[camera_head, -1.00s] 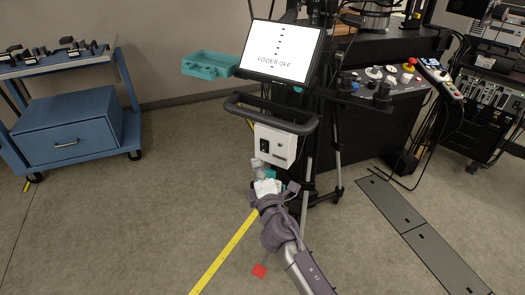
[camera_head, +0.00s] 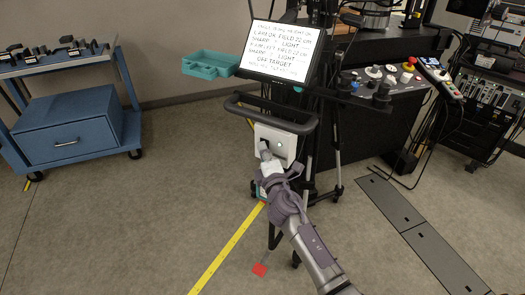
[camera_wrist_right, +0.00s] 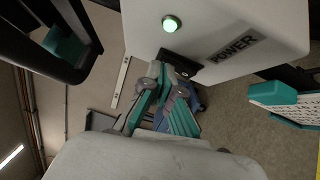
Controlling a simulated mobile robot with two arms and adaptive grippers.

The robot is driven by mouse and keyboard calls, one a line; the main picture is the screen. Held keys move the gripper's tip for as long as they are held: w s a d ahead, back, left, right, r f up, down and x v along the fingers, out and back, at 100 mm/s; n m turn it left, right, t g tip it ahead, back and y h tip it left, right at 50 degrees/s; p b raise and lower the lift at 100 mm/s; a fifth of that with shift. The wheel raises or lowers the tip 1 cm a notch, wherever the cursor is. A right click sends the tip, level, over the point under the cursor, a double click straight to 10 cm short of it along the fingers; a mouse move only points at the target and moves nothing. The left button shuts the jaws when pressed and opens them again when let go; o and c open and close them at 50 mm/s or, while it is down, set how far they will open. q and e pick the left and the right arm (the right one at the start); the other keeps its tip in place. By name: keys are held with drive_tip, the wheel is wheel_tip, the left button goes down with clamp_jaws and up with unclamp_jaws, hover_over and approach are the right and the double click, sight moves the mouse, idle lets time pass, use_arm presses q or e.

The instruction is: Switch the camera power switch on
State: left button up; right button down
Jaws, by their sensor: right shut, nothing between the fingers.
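The white power box (camera_head: 290,143) is mounted below the black handle of the stand in the head view. In the right wrist view, the box face (camera_wrist_right: 255,20) carries the label POWER, a glowing green lamp (camera_wrist_right: 171,23) and the black switch (camera_wrist_right: 181,62). My right gripper (camera_head: 265,152) is shut and empty, with its fingertips at the switch on the front of the box. Its fingers (camera_wrist_right: 160,80) cover part of the switch, so I cannot tell the rocker's tilt or whether they touch. The screen (camera_head: 283,51) above shows several lines of text. My left gripper is out of view.
A black handle bar (camera_head: 270,121) curves just above the box. A teal tray (camera_head: 211,64) sits left of the screen. A control console (camera_head: 385,85) stands behind at right, and a blue cart (camera_head: 70,130) at far left. The floor between is open.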

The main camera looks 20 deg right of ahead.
drive_tip(key=shift+s+d, duration=0.1)
drive_tip(key=s+f, duration=0.1)
drive_tip(key=s, duration=1)
drive_tip(key=shift+s+a, duration=0.4)
drive_tip(key=shift+a, duration=0.05)
drive_tip(key=c, duration=1.9)
unclamp_jaws()
